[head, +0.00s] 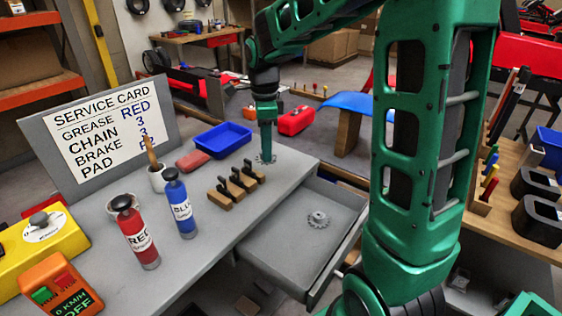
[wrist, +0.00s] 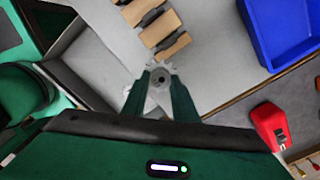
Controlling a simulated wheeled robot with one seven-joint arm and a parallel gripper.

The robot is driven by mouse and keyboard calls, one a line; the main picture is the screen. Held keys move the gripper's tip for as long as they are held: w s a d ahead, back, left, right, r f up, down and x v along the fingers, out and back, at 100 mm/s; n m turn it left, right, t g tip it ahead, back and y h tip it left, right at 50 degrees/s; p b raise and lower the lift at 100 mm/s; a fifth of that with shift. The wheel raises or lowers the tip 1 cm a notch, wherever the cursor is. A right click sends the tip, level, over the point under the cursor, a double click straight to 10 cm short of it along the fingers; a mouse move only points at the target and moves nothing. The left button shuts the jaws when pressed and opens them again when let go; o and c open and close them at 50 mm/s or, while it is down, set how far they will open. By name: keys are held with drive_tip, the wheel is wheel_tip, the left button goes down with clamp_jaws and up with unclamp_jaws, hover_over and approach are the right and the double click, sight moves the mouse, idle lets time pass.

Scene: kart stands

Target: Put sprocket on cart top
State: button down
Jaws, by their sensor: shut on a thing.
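My gripper (head: 265,152) points down over the far right end of the grey cart top (head: 215,238). It is shut on a small grey toothed sprocket (head: 262,160). In the wrist view the sprocket (wrist: 160,76) shows at the tips of my green fingers (wrist: 160,92), with the grey top beneath it. I cannot tell whether it touches the surface. A second grey sprocket (head: 318,218) lies flat in the open drawer (head: 285,252) at the right of the cart.
Several brown and black pads (head: 237,186) lie near my gripper, with a blue tray (head: 223,140) behind them. Red (head: 136,238) and blue (head: 180,208) bottles, a cup (head: 156,178) and a service card (head: 110,130) stand at left. A red case (head: 296,121) sits beyond the cart.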

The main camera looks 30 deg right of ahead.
drive_tip(key=d+f, duration=0.1)
drive_tip(key=d, duration=0.1)
drive_tip(key=w+d+f, duration=0.1)
drive_tip(key=d, duration=0.1)
drive_tip(key=d+f, duration=0.2)
drive_tip(key=shift+w+d+f, duration=0.1)
drive_tip(key=shift+w+d, duration=0.2)
drive_tip(key=shift+f, duration=1.95)
drive_tip(key=c, duration=1.4)
unclamp_jaws()
drive_tip(key=shift+f, duration=0.1)
